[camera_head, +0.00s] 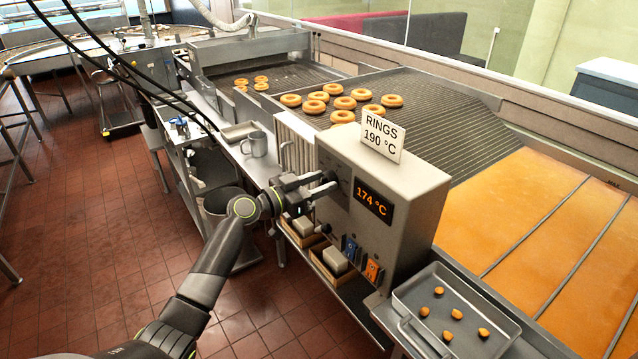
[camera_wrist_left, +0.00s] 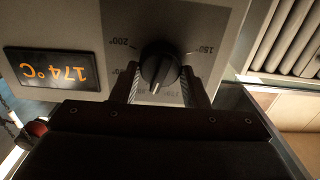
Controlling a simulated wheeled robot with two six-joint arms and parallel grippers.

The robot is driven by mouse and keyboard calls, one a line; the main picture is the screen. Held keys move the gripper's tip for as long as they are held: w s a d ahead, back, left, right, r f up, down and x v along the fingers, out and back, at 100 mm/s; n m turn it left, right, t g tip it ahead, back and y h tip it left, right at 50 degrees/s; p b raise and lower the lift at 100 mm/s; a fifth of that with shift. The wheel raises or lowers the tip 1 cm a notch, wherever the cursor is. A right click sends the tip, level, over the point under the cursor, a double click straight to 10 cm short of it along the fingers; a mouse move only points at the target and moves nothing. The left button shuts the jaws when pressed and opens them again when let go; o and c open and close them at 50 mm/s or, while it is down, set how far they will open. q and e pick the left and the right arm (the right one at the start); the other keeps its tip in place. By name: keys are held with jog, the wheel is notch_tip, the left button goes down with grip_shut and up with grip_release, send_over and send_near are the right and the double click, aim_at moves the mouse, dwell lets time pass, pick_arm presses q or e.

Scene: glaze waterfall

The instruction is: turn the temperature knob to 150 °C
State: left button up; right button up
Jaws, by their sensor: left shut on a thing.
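The temperature knob (camera_wrist_left: 160,66) is a round black knob with a pale pointer line, which points toward the bottom of the wrist view. Printed marks 200° and 150° show on either side of it. My left gripper (camera_wrist_left: 160,88) is shut on the knob, one finger on each side. In the head view my left gripper (camera_head: 330,184) reaches the front of the grey control box (camera_head: 410,205) and mostly hides the knob. The display (camera_head: 373,202) reads 174 °C in orange; it appears upside down in the wrist view (camera_wrist_left: 52,72). My right gripper is not in view.
A sign (camera_head: 382,140) on the box reads RINGS 190 °C. Blue and orange switches (camera_head: 372,271) sit below the display. A metal tray (camera_head: 455,310) with small brown pieces stands at the right, near the orange oil (camera_head: 540,225). Doughnuts (camera_head: 345,103) lie on the conveyor behind.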

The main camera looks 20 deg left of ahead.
pick_arm(q)
jog(key=shift+f, duration=0.1)
jog(key=shift+w+a+f+n+p, duration=0.1)
jog(key=shift+n+p, duration=0.35)
jog(key=shift+n, duration=3.8)
jog(key=shift+s+f+n+p, duration=0.1)
jog(key=shift+n+p, duration=0.4)
jog(key=shift+n, duration=3.7)
jog(key=shift+w+a+f+n+p, duration=0.1)
jog(key=shift+n+p, duration=0.35)
jog(key=shift+n, duration=3.8)
jog(key=o, duration=1)
jog(key=shift+c, duration=0.2)
